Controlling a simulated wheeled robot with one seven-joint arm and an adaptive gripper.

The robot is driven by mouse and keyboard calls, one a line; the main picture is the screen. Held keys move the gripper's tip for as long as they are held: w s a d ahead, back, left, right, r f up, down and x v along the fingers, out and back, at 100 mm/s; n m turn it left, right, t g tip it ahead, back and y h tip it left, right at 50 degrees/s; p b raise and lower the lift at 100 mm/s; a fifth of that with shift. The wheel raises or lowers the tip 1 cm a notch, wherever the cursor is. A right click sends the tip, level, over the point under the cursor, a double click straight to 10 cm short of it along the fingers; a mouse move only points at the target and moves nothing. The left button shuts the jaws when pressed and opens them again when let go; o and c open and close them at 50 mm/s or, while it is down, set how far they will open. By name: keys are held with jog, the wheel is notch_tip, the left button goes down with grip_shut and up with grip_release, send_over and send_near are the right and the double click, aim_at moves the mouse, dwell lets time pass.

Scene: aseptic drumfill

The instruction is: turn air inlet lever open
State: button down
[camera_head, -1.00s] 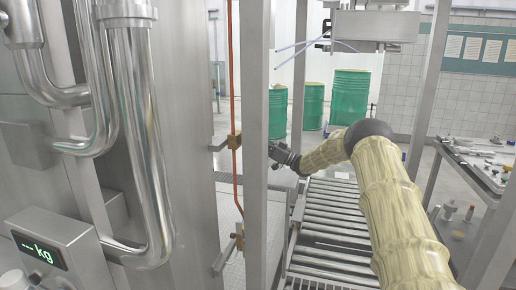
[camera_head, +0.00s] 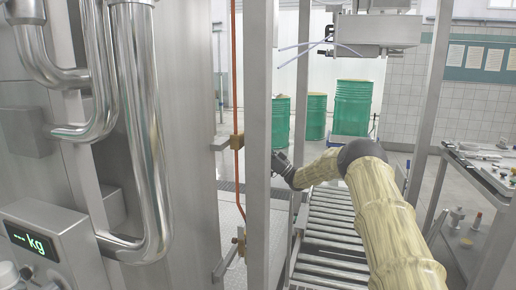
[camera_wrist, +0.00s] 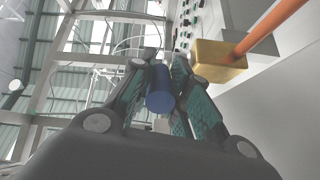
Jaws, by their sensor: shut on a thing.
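A blue cylindrical grip (camera_wrist: 160,92), seemingly the end of the air inlet lever, sits between the two fingers of my gripper (camera_wrist: 159,72) in the wrist view. The fingers, with green pads, are shut on it. A brass block (camera_wrist: 218,61) on an orange pipe (camera_wrist: 268,27) is just right of the fingers. The lever's angle cannot be told.
The upright steel post (camera_head: 258,150) stands close to my gripper. A roller conveyor (camera_head: 325,225) runs below my arm. Green drums (camera_head: 352,107) stand behind. A bench (camera_head: 480,165) with small items is at the right, and steel pipes (camera_head: 150,130) are at the left.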

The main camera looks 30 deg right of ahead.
jog(key=shift+d+r, duration=0.15)
jog(key=c, duration=1.4)
grip_release()
jog(key=shift+o, duration=0.5)
jog(key=shift+d+f, duration=0.1)
jog(key=shift+f, duration=0.25)
jog(key=v, duration=0.7)
jog(key=shift+s, duration=0.15)
jog(key=shift+c, duration=0.2)
